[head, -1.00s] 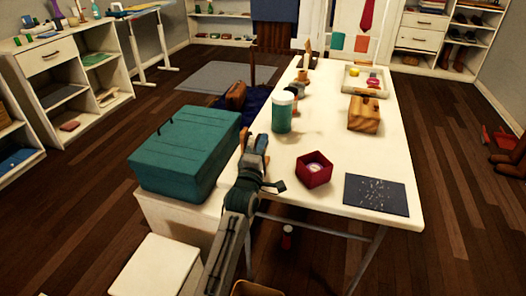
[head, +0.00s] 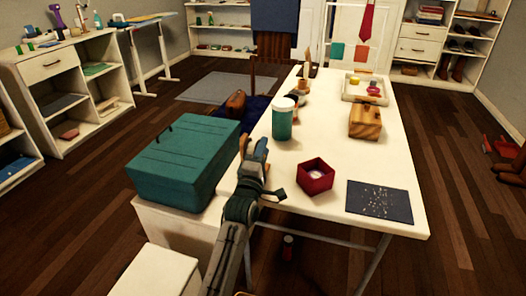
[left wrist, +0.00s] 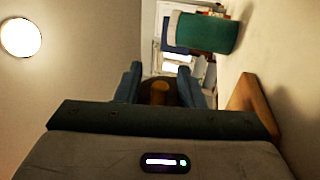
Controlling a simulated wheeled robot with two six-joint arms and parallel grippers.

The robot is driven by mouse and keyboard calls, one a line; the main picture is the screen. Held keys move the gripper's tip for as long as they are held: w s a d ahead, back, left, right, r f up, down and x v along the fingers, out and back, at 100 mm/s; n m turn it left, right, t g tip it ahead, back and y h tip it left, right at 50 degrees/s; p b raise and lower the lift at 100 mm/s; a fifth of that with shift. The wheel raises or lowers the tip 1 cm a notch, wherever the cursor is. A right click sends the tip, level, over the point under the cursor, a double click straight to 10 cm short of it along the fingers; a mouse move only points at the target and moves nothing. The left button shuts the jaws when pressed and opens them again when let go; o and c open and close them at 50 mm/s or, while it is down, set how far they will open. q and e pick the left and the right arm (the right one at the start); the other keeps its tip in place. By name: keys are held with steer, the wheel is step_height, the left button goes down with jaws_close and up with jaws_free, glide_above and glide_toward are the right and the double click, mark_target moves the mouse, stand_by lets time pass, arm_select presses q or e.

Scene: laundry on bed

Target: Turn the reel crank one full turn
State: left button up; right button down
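My left gripper (head: 258,148) is at the near left edge of the white table, between the teal case and the teal canister. In the left wrist view its two blue-grey fingers (left wrist: 160,84) stand apart. A small orange-brown cylinder (left wrist: 160,93) shows between them, with gaps on both sides; I cannot tell whether it is the crank's knob. A wooden piece (head: 244,143) sits beside the gripper at the table edge, and wood (left wrist: 252,104) also shows at the right of the wrist view. The reel is not clearly seen; the arm hides that spot. My right gripper is not in view.
The teal canister (head: 283,120) stands close beyond the gripper. The teal case (head: 185,160) lies left of it. A red box (head: 315,177), dark board (head: 380,199), wooden box (head: 365,121) and tray (head: 349,95) are on the table (head: 340,150). The table's middle is clear.

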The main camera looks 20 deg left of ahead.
arm_select(q)
steer(key=shift+s, duration=0.1)
